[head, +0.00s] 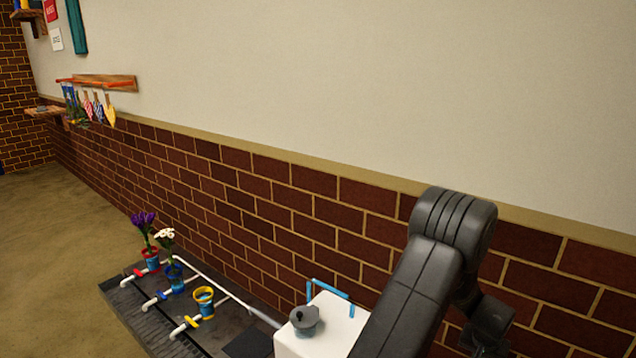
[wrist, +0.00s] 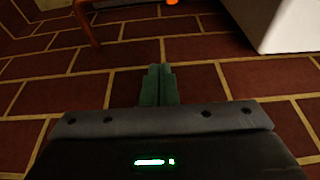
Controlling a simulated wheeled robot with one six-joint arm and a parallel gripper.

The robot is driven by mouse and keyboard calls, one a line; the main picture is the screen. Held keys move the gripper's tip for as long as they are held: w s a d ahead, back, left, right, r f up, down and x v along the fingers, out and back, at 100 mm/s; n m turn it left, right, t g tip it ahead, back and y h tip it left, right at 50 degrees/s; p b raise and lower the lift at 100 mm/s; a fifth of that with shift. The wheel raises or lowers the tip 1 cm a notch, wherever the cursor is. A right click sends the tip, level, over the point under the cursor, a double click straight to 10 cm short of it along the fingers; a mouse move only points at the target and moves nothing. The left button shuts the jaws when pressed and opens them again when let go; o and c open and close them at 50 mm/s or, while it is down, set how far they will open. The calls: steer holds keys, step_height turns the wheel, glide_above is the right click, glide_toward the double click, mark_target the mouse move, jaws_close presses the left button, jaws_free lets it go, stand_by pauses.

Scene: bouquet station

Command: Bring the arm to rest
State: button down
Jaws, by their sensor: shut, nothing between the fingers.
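My gripper shows in the wrist view (wrist: 159,84) with its two dark green fingers together and nothing between them. It points at the brick wall (wrist: 110,62). In the head view my dark arm rises at the lower right, bent at the top, with its far end hanging down in front of the wall; the fingers cannot be made out there.
A white box (head: 325,335) with a grey knob (head: 305,319) stands left of my arm. The floor (head: 60,250) at left is clear.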

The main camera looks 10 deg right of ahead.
steer(key=w+a+r+y+p, duration=0.1)
steer(key=w+a+r+p, duration=0.4)
steer(key=w+r, duration=0.1)
steer(key=shift+w+r+p, duration=0.15)
steer(key=shift+r+p, duration=0.05)
steer(key=shift+p, duration=0.1)
steer(key=shift+a, duration=0.1)
